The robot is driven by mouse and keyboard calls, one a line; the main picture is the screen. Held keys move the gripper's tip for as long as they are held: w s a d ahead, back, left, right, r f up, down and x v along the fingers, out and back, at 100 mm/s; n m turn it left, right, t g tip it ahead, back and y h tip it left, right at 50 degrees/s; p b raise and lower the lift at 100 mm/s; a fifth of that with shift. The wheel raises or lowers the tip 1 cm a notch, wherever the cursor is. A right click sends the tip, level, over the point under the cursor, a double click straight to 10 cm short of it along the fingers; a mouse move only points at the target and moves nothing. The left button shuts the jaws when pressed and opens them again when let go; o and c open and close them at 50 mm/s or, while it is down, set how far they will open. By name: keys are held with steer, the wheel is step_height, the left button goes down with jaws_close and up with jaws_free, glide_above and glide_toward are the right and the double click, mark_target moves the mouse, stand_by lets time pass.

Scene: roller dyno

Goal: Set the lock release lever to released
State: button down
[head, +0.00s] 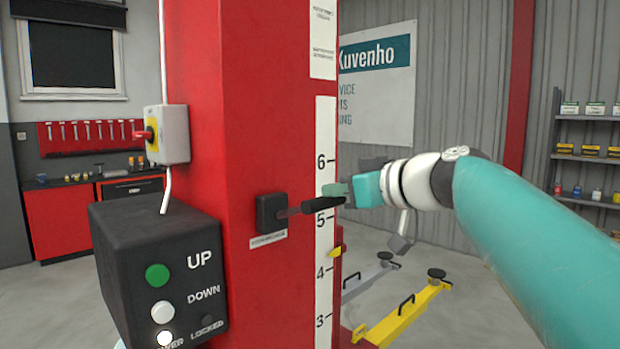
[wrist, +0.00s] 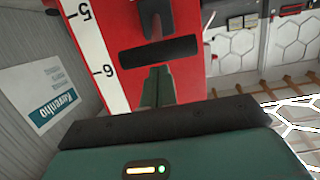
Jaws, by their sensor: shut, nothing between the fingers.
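The lock release lever is on the red lift column. It has a black square base (head: 270,212) above a small label and a dark shaft ending in a black grip (head: 322,204), which sticks out to the right, nearly level with a slight upward tilt. In the wrist view the black grip (wrist: 158,52) lies across the picture in front of the red face. My gripper (head: 334,189) has its green fingers shut and empty, just above the grip's outer part. In the wrist view the fingertips (wrist: 156,72) end close to the grip; I cannot tell whether they touch.
A black control box (head: 150,270) with UP and DOWN buttons juts out at the lower left. A switch box with a red knob (head: 167,134) is on the column's left side. Yellow lift arms (head: 405,312) lie low behind the column. Shelves (head: 588,155) stand far right.

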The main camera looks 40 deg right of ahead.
step_height(320, 180, down, 12)
steer(key=s+t, duration=0.1)
steer(key=t, duration=0.1)
steer(key=shift+s, duration=0.3)
steer(key=shift+f, duration=0.15)
stand_by(0.4)
steer(key=shift+a, duration=0.1)
